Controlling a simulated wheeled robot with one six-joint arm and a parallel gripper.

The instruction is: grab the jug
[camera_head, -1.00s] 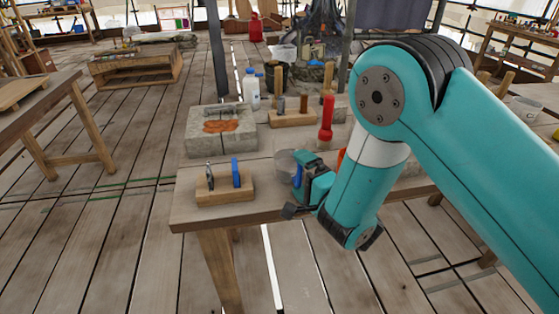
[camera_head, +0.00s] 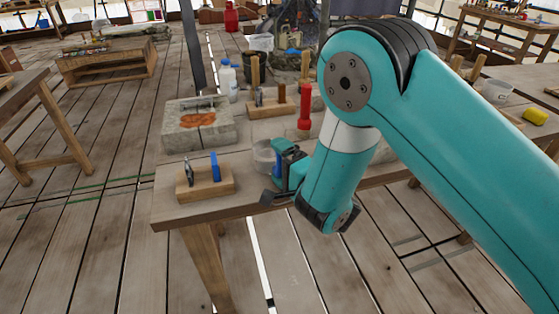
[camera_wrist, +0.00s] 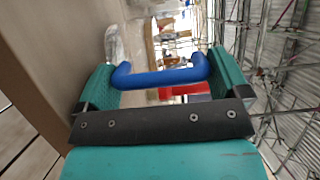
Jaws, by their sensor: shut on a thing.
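The jug (camera_head: 264,155) is a clear grey vessel with a blue handle, near the front edge of the wooden workbench. My gripper (camera_head: 285,165) is at its right side, with the handle between the fingers. In the wrist view the blue handle (camera_wrist: 160,77) spans between the two teal fingers of my gripper (camera_wrist: 165,85), which are shut on it. The jug's clear body is hard to make out there. In the head view my wrist hides part of the handle. I cannot tell whether the jug's base touches the bench.
A wooden block holding tools (camera_head: 205,183) stands left of the jug on the workbench (camera_head: 165,210). A stone tray (camera_head: 180,140) lies behind it. A red upright tool (camera_head: 304,110) stands behind the jug. White bottles (camera_head: 228,82) stand farther back. Floor at the left is open.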

